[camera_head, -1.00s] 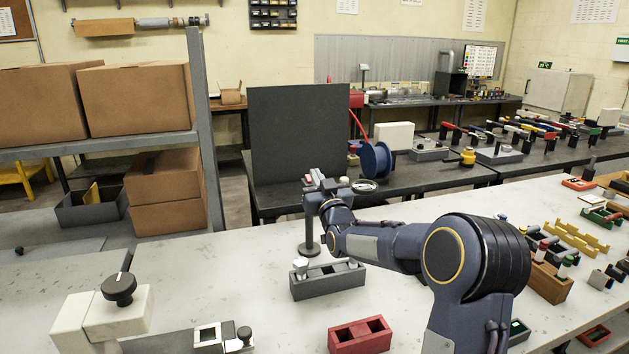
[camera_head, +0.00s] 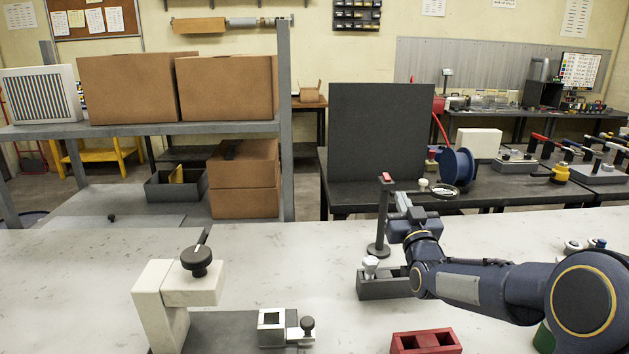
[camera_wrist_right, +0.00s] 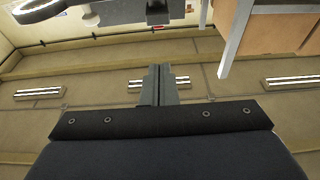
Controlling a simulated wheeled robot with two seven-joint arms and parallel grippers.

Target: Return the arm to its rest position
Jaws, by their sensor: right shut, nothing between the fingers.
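My right arm comes in from the right in the head view. Its gripper (camera_head: 402,204) is held above the white bench, beside a dark upright post (camera_head: 382,220) with a red top. The gripper is shut and empty. In the wrist view its two fingers (camera_wrist_right: 157,85) are together with nothing between them. Below it on the bench, a grey block (camera_head: 372,290) with a light knob is partly hidden by my arm. My left gripper is not in view.
A red block with square openings (camera_head: 425,343) sits at the front edge of view. A white clamp-like fixture (camera_head: 155,300) with a black knob and a small metal block (camera_head: 272,325) stand to the left. A dark panel (camera_head: 380,130) stands behind.

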